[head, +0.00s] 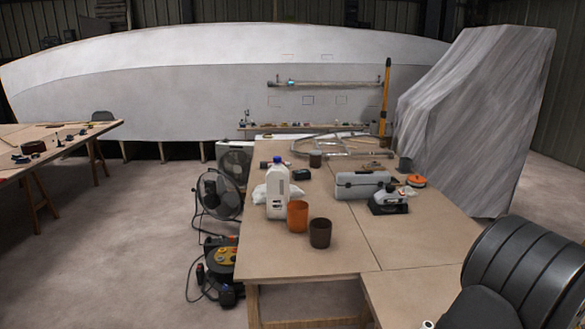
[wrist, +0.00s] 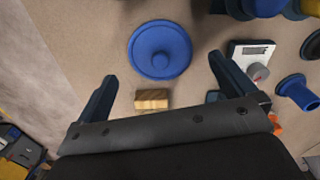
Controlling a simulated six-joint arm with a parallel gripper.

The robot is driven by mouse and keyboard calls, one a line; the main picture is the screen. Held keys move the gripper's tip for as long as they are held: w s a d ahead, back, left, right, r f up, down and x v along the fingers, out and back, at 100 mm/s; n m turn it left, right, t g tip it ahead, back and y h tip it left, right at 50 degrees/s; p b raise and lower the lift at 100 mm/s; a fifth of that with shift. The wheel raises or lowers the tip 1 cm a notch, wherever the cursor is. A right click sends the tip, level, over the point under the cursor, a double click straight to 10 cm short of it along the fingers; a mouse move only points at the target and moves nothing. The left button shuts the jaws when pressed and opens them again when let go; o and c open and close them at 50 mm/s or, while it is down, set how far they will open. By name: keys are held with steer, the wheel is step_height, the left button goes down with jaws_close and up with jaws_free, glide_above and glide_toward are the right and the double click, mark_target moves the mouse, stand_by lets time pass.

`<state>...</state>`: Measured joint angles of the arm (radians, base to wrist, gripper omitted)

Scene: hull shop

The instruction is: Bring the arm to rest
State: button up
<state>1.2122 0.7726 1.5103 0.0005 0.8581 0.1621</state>
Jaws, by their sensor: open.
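My gripper (wrist: 162,67) shows in the wrist view with its two dark fingers spread apart. Nothing is held between them. A round blue disc with a raised knob (wrist: 159,50) lies on the tan surface beyond the fingers. A small wooden block (wrist: 151,99) lies nearer, between the fingers in the picture and apart from both. The gripper is not visible in the head view.
In the head view a workbench (head: 300,258) carries a white jug (head: 277,198), an orange cup (head: 297,217), a dark cup (head: 320,233) and a grey case (head: 362,185). A fan (head: 219,196) stands left of it. The bench's front part is clear.

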step_height(320, 180, down, 3)
steer(key=shift+f, duration=0.1)
step_height(320, 180, up, 12)
step_height(320, 180, down, 12)
steer(key=shift+f, duration=0.2)
step_height(320, 180, up, 4)
steer(key=shift+r, duration=0.15)
steer(key=s+a+r, duration=0.2)
steer(key=s+r, duration=0.5)
steer(key=s, duration=0.5)
steer(key=s+a+r, duration=0.3)
steer(key=a+r, duration=0.3)
steer(key=a, duration=0.5)
steer(key=w+d+f, duration=0.1)
steer(key=w+f, duration=0.5)
steer(key=w, duration=0.5)
steer(key=shift+f, duration=0.15)
